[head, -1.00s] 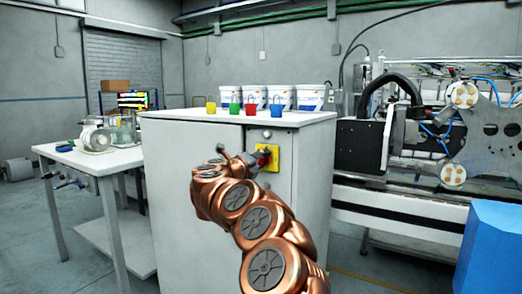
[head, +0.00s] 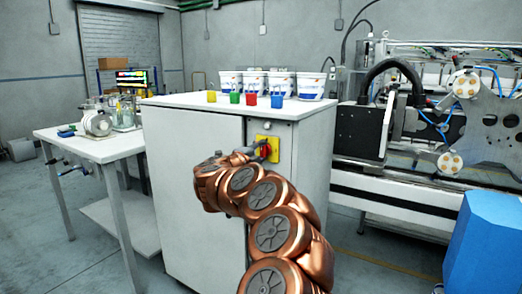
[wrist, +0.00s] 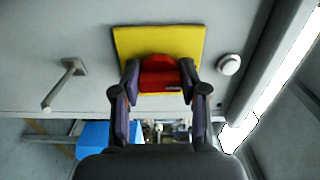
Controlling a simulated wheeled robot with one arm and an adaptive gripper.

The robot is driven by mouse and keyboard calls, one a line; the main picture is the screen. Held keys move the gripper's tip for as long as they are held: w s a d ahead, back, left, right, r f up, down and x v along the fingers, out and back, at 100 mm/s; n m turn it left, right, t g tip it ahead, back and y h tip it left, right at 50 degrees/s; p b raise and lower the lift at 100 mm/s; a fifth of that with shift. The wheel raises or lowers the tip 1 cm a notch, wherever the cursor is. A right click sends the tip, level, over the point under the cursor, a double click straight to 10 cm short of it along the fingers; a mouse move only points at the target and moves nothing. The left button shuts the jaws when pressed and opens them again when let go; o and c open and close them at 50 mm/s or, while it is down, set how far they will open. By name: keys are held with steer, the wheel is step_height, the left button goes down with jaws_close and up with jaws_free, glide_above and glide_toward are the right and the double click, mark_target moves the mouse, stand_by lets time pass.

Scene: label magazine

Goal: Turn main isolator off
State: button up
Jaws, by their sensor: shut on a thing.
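The main isolator is a red rotary handle (wrist: 160,74) on a yellow plate (wrist: 186,39), fixed to the front of the white cabinet. In the head view the yellow plate (head: 275,150) shows just past my gripper (head: 262,150). In the wrist view my gripper (wrist: 160,82) has one dark finger on each side of the red handle and is shut on it. A small dark mark shows on the handle's right lower edge.
A round white button (wrist: 229,64) and a rod-like handle (wrist: 62,86) sit either side of the plate. A blue box (head: 488,240) stands at right.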

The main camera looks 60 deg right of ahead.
steer(key=o, duration=1.2)
steer(key=shift+c, duration=0.2)
steer(key=a, duration=1.2)
steer(key=shift+s, duration=0.25)
